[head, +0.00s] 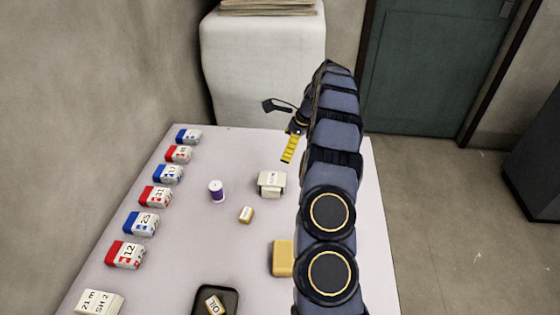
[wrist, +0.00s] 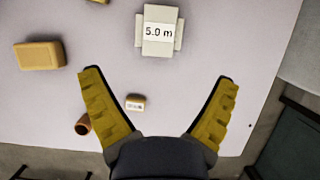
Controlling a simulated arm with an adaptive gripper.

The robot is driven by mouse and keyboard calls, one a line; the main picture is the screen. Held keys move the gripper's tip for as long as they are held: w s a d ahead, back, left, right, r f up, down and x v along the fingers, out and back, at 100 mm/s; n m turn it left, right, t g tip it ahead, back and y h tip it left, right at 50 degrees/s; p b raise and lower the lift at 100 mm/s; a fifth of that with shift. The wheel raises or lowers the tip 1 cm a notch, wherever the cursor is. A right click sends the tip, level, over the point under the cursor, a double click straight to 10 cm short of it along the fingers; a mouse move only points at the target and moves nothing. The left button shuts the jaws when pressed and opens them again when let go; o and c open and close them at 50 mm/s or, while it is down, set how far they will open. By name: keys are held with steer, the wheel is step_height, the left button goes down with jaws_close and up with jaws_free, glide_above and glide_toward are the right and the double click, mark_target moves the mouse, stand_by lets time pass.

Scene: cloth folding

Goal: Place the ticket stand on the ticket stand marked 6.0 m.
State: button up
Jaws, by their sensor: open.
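A white stepped stand (wrist: 158,44) shows at the top of the wrist view with the label "5.0 m". What looks like the same stand (head: 271,184) is near the middle of the table in the head view, its label too small to read there. I can read no 6.0 m label in either view. My gripper (wrist: 160,78) is open and empty, its yellow fingers spread wide. A small pale labelled block (wrist: 135,102) shows between the fingers, apart from both. In the head view my gripper (head: 290,148) is beyond the stand, partly hidden by my arm.
Red and blue numbered blocks (head: 125,254) line the table's left edge. A purple-and-white spool (head: 216,192), small yellow block (head: 246,215), larger yellow block (head: 283,258), black tray (head: 231,292) and white "21 m" block (head: 100,302) are also there. A brown cylinder (wrist: 83,124) is by the left finger.

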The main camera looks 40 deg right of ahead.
steer(key=shift+r, duration=0.2)
steer(key=s+a+r+n+g, duration=0.15)
steer(key=a+r+n, duration=0.25)
steer(key=a, duration=0.4)
steer(key=s+a+r+n, duration=0.3)
steer(key=a+r+n, duration=0.2)
steer(key=a, duration=0.2)
steer(key=s+a+r+n+g, duration=0.1)
steer(key=s+a+r+n, duration=0.25)
steer(key=a, duration=0.45)
steer(key=s+a+n+h, duration=0.1)
steer(key=s+a+n, duration=0.2)
steer(key=s, duration=0.5)
steer(key=s+a+r+n+g+h, duration=0.1)
steer(key=s+a+n, duration=0.2)
steer(key=s+n, duration=0.3)
steer(key=s+a+n+g+h, duration=0.1)
steer(key=s+a+n, duration=0.2)
steer(key=s, duration=0.9)
steer(key=shift+s+r+n, duration=0.15)
steer(key=shift+r+n, duration=0.15)
steer(key=shift+n, duration=0.95)
steer(key=shift+g, duration=0.25)
